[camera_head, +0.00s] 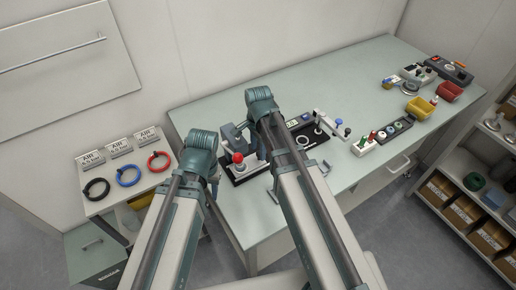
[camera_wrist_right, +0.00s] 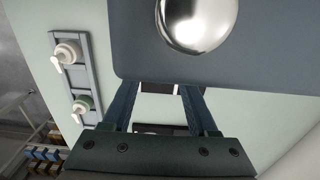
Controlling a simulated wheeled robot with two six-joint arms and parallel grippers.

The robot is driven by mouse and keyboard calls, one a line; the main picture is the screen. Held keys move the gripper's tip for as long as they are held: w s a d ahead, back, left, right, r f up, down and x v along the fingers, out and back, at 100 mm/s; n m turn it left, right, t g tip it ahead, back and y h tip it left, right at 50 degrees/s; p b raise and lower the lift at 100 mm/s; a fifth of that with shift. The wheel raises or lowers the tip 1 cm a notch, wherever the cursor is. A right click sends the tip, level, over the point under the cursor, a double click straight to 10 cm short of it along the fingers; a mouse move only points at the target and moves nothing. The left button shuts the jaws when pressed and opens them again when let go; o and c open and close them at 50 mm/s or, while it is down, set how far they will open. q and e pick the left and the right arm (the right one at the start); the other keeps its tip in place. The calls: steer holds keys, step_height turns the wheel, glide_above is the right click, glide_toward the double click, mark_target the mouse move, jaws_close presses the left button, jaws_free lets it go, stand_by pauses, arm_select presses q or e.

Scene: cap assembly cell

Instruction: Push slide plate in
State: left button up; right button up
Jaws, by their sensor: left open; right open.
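A press station with a red knob (camera_head: 238,158) stands on a black base (camera_head: 249,175) near the table's left part. I cannot pick out the slide plate with certainty in the head view. My left gripper (camera_head: 214,180) is open beside the station's left side, mostly hidden by its arm. My right arm reaches over the table between this station and a second one, hiding its gripper in the head view. In the right wrist view my right gripper (camera_wrist_right: 160,95) is open, its fingers apart with a dark grey plate (camera_wrist_right: 140,50) just ahead. A shiny silver dome (camera_wrist_right: 196,18) sits on that plate.
A second station (camera_head: 318,128) on a dark base stands right of my right arm. Red, yellow and other parts (camera_head: 420,106) crowd the table's right end. Rings (camera_head: 128,176) lie on the left side shelf. The table's middle back (camera_head: 330,75) is clear.

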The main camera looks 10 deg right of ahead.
step_height(320, 180, up, 13)
steer(key=p, duration=1.2)
steer(key=shift+s+f, duration=0.1)
